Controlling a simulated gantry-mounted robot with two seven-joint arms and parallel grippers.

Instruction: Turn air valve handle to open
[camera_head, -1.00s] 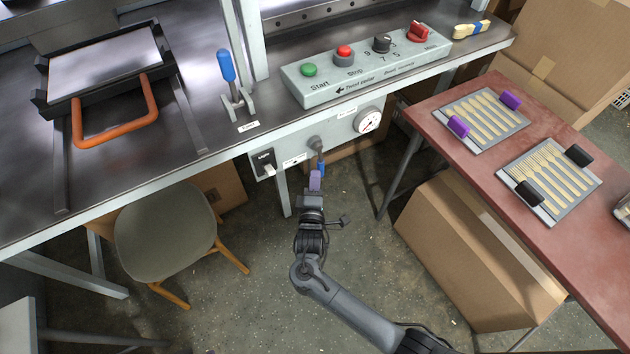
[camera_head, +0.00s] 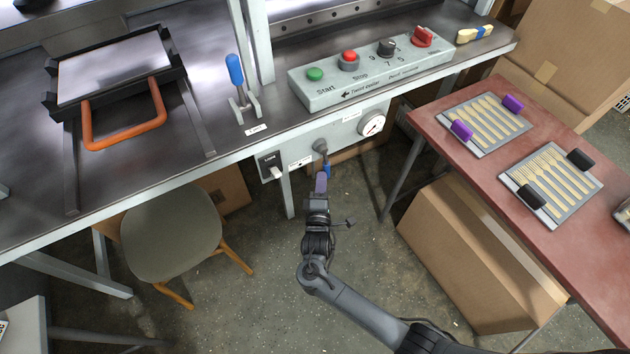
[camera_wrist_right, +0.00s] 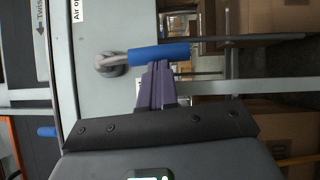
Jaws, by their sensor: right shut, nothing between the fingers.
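The air valve handle is a blue grip (camera_head: 327,170) on a grey metal stem (camera_head: 321,146), on the front panel below the bench top. In the right wrist view the blue grip (camera_wrist_right: 160,53) lies horizontal, with its round metal fitting (camera_wrist_right: 110,64) to the left. My right gripper (camera_head: 321,183) has purple fingers, shut with nothing between them. In the wrist view the fingertips (camera_wrist_right: 157,68) are at the lower edge of the blue grip; I cannot tell whether they touch it. My left gripper is not in view.
A pressure gauge (camera_head: 372,124) and a black switch (camera_head: 270,166) flank the valve on the panel. A control box (camera_head: 370,72) stands on the bench above. A red table (camera_head: 450,155) with trays is at right, a chair (camera_head: 170,235) at left.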

